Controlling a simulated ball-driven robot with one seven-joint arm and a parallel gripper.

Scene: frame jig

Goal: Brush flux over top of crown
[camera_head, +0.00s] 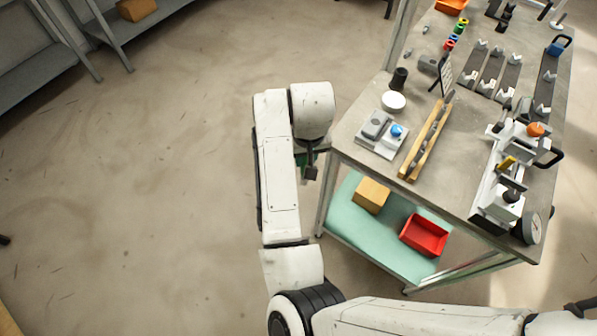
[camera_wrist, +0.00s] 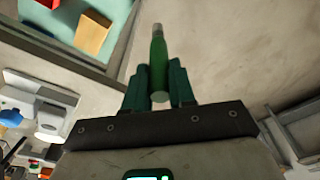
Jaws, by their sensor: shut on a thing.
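My gripper (camera_wrist: 160,88) is shut on a green flux brush (camera_wrist: 158,62), a slim round-handled tool with a grey tip. The brush points away from the palm, over bare floor beside the workbench in the wrist view. In the head view my gripper (camera_head: 308,168) hangs just left of the bench's left edge, mostly hidden by my arm. A white and grey fixture (camera_head: 497,185) with an orange knob and a round dial stands at the bench's right side. I cannot make out the crown for certain.
The workbench (camera_head: 360,120) holds a wooden strip (camera_head: 427,138), a white dish (camera_head: 393,101), a dark cup (camera_head: 399,78) and a grey-white tray (camera_head: 382,134). Its lower shelf holds a red bin (camera_head: 424,235) and a yellow box (camera_head: 371,195). Floor to the left is clear.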

